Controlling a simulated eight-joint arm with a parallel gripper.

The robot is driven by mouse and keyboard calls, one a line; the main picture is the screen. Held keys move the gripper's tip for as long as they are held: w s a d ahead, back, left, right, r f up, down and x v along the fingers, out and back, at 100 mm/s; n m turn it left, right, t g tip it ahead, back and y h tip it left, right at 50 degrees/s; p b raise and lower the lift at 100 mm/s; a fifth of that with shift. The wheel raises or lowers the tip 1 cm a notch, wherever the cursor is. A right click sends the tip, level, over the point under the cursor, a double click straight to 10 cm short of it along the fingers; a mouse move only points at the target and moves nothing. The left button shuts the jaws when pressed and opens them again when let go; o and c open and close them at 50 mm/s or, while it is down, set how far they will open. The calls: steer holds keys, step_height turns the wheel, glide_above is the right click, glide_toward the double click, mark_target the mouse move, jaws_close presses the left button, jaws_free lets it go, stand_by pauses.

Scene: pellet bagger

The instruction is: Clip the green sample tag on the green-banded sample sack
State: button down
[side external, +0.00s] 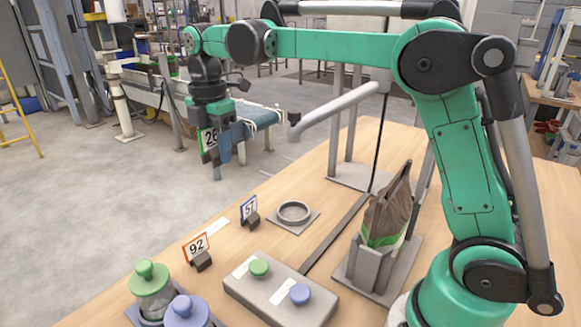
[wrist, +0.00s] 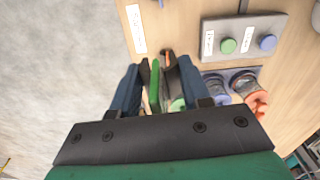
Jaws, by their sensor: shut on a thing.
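The green sample tag (side external: 209,138) is a white card with a green edge and dark digits. My gripper (side external: 213,157) is shut on it, high above the left side of the table. In the wrist view, the tag's green edge (wrist: 154,85) shows between the blue fingers of my gripper (wrist: 161,80). The green-banded sample sack (side external: 388,207) is brown with a green band low down. It stands upright in a grey holder (side external: 368,266) at the right of the table, well apart from the tag. The sack is not in the wrist view.
An orange-edged tag marked 92 (side external: 196,245) and a blue-edged tag marked 57 (side external: 249,209) stand on the table. A grey button box (side external: 265,301), a round ring stand (side external: 294,212) and lidded jars (side external: 152,291) are nearby. A grey pipe (side external: 340,110) reaches over the table's back.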

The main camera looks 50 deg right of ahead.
steer(key=shift+s+d+r, duration=0.15)
steer(key=shift+r, duration=0.7)
steer(key=s+d+r, duration=0.3)
steer(key=s, duration=0.1)
glide_above(384, 197)
steer(key=shift+r+m, duration=0.3)
steer(key=shift+r, duration=0.05)
steer(key=shift+f, duration=3.8)
steer(key=shift+f, duration=0.4)
steer(key=shift+c, duration=1.7)
jaws_free()
